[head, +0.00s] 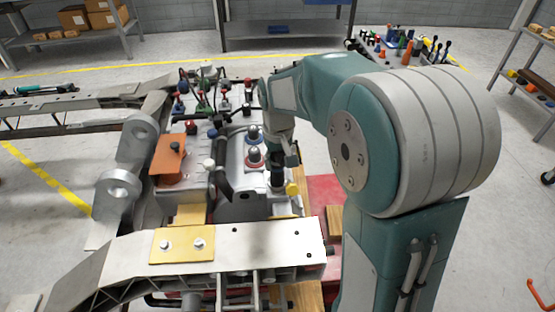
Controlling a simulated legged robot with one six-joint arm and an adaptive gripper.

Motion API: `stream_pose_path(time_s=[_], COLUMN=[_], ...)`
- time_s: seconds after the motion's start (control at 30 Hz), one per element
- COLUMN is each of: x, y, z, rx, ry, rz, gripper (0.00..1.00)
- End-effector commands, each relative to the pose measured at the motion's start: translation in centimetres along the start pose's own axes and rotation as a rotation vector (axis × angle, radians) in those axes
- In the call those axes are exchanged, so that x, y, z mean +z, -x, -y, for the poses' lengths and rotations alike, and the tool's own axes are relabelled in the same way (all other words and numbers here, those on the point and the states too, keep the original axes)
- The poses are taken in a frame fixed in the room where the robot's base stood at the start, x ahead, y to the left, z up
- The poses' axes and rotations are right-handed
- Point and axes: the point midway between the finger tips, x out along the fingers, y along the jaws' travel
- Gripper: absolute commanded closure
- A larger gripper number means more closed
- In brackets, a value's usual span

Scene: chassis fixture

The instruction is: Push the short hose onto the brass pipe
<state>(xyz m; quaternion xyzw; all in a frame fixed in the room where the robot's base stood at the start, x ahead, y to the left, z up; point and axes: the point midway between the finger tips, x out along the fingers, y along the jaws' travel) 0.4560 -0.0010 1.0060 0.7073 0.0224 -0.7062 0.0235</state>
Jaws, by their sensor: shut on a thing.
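My gripper (284,158) points down at the right side of the grey engine block in the chassis. It is shut, and a short dark cylinder (277,179), seemingly the short hose, shows just below its fingers. The fingers hide the top of this piece. A small yellow, brass-coloured end (292,188) shows right beside the hose, low on its right. I cannot tell whether this is the brass pipe, or whether the hose touches it.
A thick black curved hose (223,180) and domed parts on red and blue rings (255,155) stand left of my gripper. An orange box (168,155) is further left. A pale chassis beam (265,240) crosses in front. A tool table (400,45) stands behind.

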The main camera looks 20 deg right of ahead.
Motion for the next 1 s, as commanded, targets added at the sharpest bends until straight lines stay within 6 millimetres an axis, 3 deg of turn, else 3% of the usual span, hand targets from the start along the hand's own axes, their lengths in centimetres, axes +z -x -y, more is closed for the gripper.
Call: stream_pose_path(time_s=[0.23,0.27,0.3,0.33,0.73,1.0], x=[0.1,0.1,0.1,0.1,0.0,0.0], y=[-0.6,-0.6,-0.6,-0.6,-0.4,1.6], z=[0.0,0.0,0.0,0.0,0.0,0.0], rx=[0.0,0.0,0.0,0.0,0.0,0.0], ry=[0.0,0.0,0.0,0.0,0.0,0.0], rz=[0.004,0.004,0.004,0.004,0.002,0.001], gripper=[1.0,0.34,0.16,0.07,0.07,0.07])
